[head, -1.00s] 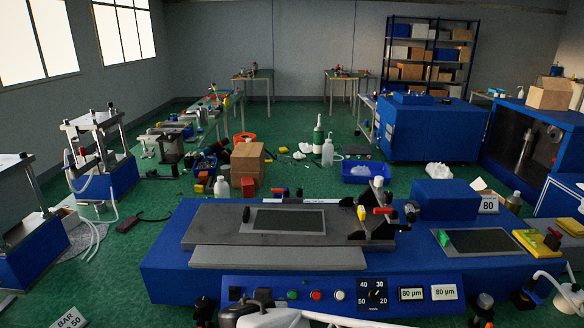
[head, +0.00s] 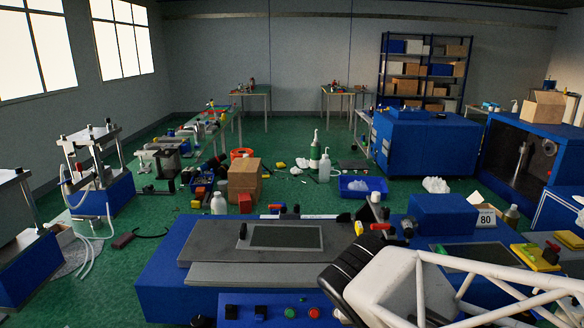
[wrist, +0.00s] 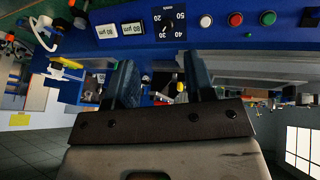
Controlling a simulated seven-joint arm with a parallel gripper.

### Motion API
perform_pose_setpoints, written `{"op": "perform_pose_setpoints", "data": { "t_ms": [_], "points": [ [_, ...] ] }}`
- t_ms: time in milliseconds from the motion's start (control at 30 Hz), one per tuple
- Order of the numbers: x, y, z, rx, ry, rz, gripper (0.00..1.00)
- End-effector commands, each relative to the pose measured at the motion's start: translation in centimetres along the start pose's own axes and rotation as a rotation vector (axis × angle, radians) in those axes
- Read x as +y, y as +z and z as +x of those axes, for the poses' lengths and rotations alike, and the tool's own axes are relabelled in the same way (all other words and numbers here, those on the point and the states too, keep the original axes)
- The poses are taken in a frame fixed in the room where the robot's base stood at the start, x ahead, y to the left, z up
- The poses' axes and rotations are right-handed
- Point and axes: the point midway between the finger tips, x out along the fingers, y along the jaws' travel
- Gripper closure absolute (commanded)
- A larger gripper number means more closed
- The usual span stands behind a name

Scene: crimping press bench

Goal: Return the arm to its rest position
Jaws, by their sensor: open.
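My gripper shows in the wrist view with its two dark blue fingers (wrist: 160,85) apart and nothing between them. In that view the picture is upside down, and the blue press bench with its buttons and dial lies beyond the fingers. In the head view, my white arm and black wrist part cover the lower right, in front of the press bench (head: 165,270); the fingertips cannot be made out there. The grey press plate (head: 205,248) with a dark screen-like panel (head: 285,237) sits on the bench, partly beside my arm.
A red-handled clamp (head: 380,227) and a blue block (head: 442,214) stand on the bench near my arm. A yellow part (head: 535,256) lies at the right. A cardboard box (head: 244,178) and bottles stand behind the bench.

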Motion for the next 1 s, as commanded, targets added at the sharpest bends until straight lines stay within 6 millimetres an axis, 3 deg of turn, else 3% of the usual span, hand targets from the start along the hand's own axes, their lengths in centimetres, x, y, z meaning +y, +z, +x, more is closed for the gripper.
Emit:
{"op": "perform_pose_setpoints", "data": {
  "t_ms": [100, 433, 700, 1000],
  "points": [
    [1.9, 0.8, -0.9, -0.057, -0.021, -0.002, 0.51],
    [5.2, 3.0, -3.6, -0.176, -0.139, -0.032, 0.51],
    [6.2, 4.2, -5.1, -0.208, -0.236, -0.057, 0.51],
    [6.3, 4.4, -5.4, -0.212, -0.260, -0.067, 0.51]
  ]
}}
